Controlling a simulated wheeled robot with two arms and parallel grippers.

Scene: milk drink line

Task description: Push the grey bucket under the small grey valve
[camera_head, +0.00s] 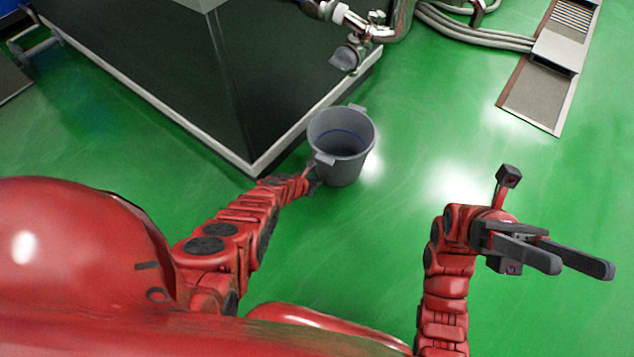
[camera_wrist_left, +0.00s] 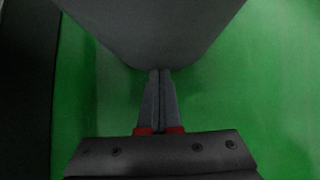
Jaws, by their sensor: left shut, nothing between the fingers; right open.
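The grey bucket (camera_head: 341,150) stands upright on the green floor, near the corner of the dark platform, with its open top showing. The small grey valve (camera_head: 346,58) hangs from pipework above and beyond the bucket. My left gripper (camera_head: 314,182) is at the bucket's near left side, low down. In the left wrist view the left gripper (camera_wrist_left: 157,74) is shut and empty, its tips at the bucket wall (camera_wrist_left: 150,30); I cannot tell whether they touch. My right gripper (camera_head: 585,265) is open and empty, well to the right of the bucket.
The dark platform (camera_head: 165,75) with a pale edge lies left of and behind the bucket. Pipes (camera_head: 470,32) run at the top. A floor drain (camera_head: 540,85) is at the upper right. The green floor (camera_head: 430,140) right of the bucket is clear.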

